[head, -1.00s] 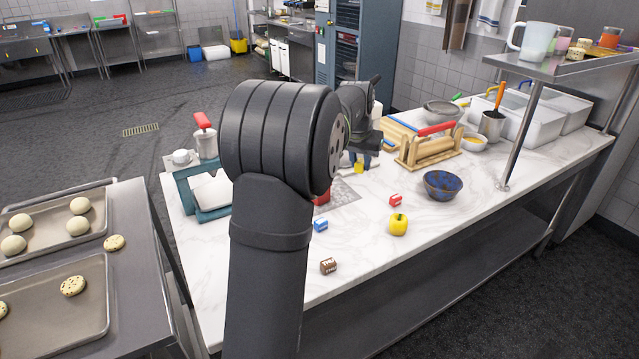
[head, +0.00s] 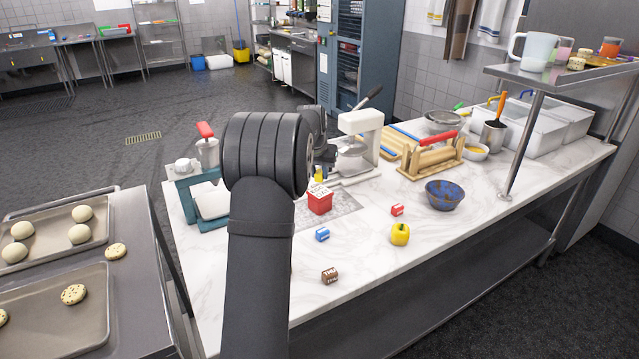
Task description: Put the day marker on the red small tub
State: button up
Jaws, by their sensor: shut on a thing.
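The red small tub (head: 320,204) stands upright on a grey mat (head: 345,205) on the marble counter, with a white printed top or label showing. My gripper (head: 319,168) is mostly hidden behind my own arm. It is shut on a small yellow block (head: 319,175), which looks like a day marker, just above and behind the tub's top in the picture. I cannot tell whether the block touches the tub. Similar blocks lie on the counter: a blue one (head: 322,234), a red one (head: 397,210) and a brown one (head: 330,276).
A white press-like appliance (head: 361,122) is behind my gripper; a teal-framed device (head: 180,195) is at left. The front of the counter is mostly clear.

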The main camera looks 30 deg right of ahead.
aim_at(319, 182)
jog(key=shift+f, duration=1.95)
jog(key=shift+f, duration=0.2)
jog(key=o, duration=1)
jog(key=shift+r, duration=0.1)
jog(key=v, duration=1.2)
jog(key=shift+r, duration=0.1)
